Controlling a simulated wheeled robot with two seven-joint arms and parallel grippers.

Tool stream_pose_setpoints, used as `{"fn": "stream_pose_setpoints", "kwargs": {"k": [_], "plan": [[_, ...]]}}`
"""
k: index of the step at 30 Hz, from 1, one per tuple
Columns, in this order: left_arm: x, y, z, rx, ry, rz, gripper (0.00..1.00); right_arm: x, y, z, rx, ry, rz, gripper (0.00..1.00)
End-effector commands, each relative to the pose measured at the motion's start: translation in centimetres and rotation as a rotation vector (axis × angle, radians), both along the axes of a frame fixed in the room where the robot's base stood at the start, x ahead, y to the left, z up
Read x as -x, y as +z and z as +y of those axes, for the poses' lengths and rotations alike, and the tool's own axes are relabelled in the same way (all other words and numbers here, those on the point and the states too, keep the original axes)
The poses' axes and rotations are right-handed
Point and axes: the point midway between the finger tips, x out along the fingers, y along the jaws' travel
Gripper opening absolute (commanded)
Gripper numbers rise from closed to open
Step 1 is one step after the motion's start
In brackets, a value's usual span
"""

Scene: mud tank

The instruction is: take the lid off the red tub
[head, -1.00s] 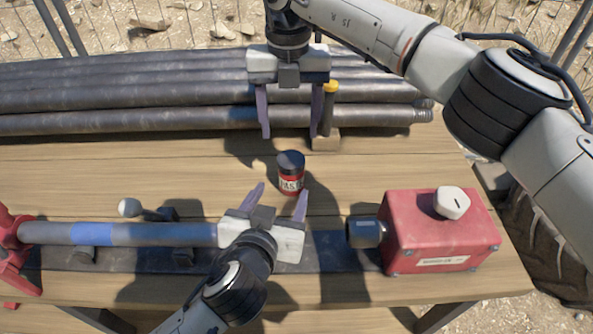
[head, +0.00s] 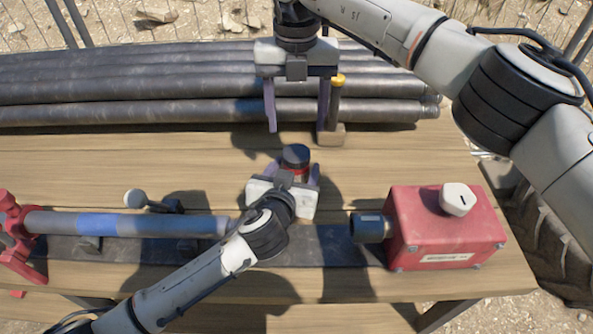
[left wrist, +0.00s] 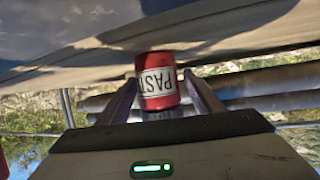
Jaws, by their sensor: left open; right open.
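The red tub (head: 299,172) stands upright on the wooden table, mostly hidden behind my left gripper in the head view. Its black lid (head: 295,154) is on top. In the left wrist view the red tub (left wrist: 157,82) shows its white "PAST" label, upside down, between the two fingers. My left gripper (head: 291,168) is open, with a finger on either side of the tub; I cannot tell whether they touch it. My right gripper (head: 297,132) is open and empty, pointing down above the table behind the tub, near the pipes.
Dark pipes (head: 180,112) lie stacked along the back. A yellow-topped post on a block (head: 332,134) stands beside my right gripper's finger. A red box with a white knob (head: 440,230) is at the right. A pipe with a blue band (head: 125,224) lies at front left.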

Motion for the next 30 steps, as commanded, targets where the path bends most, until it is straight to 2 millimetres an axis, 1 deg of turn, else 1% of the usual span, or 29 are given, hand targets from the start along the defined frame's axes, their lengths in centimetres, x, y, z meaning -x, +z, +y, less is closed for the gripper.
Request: {"fn": "stream_pose_setpoints", "kwargs": {"k": [2,3,5,12,13,17,19,27,30], "plan": [[0.01,0.01,0.00,0.000,0.000,0.000,0.60,0.00,-0.01,0.01,0.000,0.000,0.000,0.61],[0.01,0.02,0.00,0.000,0.000,0.000,0.53,0.00,-0.01,0.01,0.000,0.000,0.000,0.61],[0.01,0.02,0.01,0.000,0.000,0.000,0.43,0.00,0.00,0.01,0.000,0.000,0.000,0.61],[0.01,0.01,0.05,-0.001,0.001,0.000,0.03,0.00,0.00,0.01,0.000,0.000,0.000,0.61],[0.01,0.01,0.05,-0.001,0.001,0.000,0.00,0.00,0.00,0.01,0.000,0.000,0.000,0.61],[0.01,0.00,0.07,-0.002,0.001,0.000,0.00,0.00,-0.01,0.03,0.000,-0.046,0.000,0.61],[0.01,0.00,0.07,-0.002,0.001,0.000,0.00,0.00,-0.02,0.07,-0.001,-0.119,0.000,0.61],[0.01,-0.01,0.09,-0.003,0.001,-0.001,0.00,0.00,0.00,0.25,-0.001,-0.553,0.000,0.61],[0.01,-0.02,0.10,-0.003,0.001,-0.001,0.00,0.01,-0.01,0.30,-0.001,-0.675,0.001,0.61]]}}
